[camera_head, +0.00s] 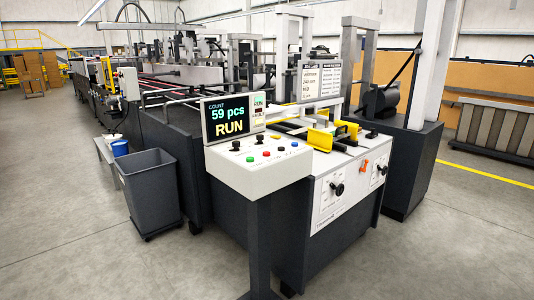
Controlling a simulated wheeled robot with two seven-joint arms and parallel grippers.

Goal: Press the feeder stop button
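A slanted white control panel (228,174) stands on a dark post at the front of the machine. A screen (231,116) above the panel reads "COUNT 59 pcs RUN". Neither of my grippers is in view, and nothing covers the buttons.
The long dark folder gluer (166,135) runs back behind the panel. A grey bin (152,190) stands on the floor to the left. Right of the panel is a white cabinet front with black dials (338,189). Open grey floor (60,220) lies at the left.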

